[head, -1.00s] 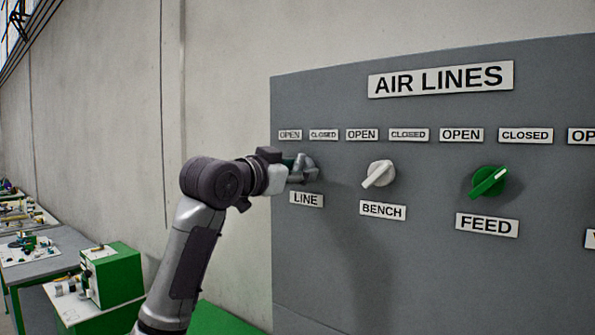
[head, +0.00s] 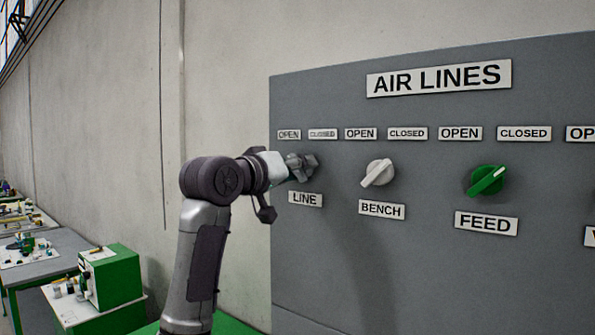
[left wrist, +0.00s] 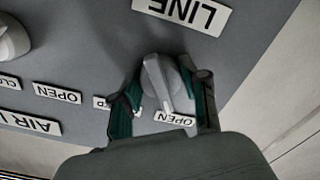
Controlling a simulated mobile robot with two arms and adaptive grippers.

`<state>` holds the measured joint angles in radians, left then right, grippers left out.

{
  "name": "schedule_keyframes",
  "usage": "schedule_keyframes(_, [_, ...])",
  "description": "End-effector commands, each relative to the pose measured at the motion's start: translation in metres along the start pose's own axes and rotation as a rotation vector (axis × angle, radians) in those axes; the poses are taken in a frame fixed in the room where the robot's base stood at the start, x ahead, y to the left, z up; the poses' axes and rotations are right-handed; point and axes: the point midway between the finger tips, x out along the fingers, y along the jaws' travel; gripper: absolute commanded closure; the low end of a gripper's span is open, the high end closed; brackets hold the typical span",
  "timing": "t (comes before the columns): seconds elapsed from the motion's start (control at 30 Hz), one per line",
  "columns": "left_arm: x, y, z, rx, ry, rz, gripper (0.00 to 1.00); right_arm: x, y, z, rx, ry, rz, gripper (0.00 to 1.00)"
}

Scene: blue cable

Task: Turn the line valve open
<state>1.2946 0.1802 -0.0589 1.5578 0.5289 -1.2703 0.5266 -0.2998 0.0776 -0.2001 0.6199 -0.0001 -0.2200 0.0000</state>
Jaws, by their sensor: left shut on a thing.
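The line valve is a light grey knob (left wrist: 160,82) on the grey panel, above the LINE label (head: 305,199) in the head view. In the left wrist view, which is upside down, its raised handle points towards the OPEN label (left wrist: 174,118). The CLOSED label beside it is mostly hidden by a finger. My left gripper (head: 303,166) is at the knob. In the left wrist view its green-padded fingers (left wrist: 163,106) stand on both sides of the knob, shut on it. In the head view the gripper hides most of the knob. My right gripper is not in view.
The panel (head: 420,270) also carries a white BENCH knob (head: 378,173) and a green FEED knob (head: 487,180) to the right. An AIR LINES sign (head: 440,78) is above. A green box (head: 112,278) and workbenches stand at the lower left.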

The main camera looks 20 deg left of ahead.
Motion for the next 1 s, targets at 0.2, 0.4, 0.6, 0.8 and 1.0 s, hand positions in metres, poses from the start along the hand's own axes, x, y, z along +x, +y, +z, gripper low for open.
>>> schedule_keyframes(0.2, [0.0002,0.0002,0.0003,-0.129,-0.001,0.0,0.9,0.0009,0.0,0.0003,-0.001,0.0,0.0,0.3])
schedule_keyframes(0.4, [0.0003,0.0005,0.0005,-0.196,-0.002,-0.001,0.9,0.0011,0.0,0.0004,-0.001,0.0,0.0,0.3])
schedule_keyframes(0.6, [0.0001,0.0003,0.0001,-0.223,-0.001,-0.001,0.9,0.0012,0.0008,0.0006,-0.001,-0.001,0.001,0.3])
schedule_keyframes(0.8, [0.0001,0.0003,0.0,-0.226,-0.001,-0.001,0.9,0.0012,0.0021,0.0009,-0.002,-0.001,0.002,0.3])
schedule_keyframes(1.0, [0.0001,0.0004,0.0,-0.226,0.0,0.0,0.52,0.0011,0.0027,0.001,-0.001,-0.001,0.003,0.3])
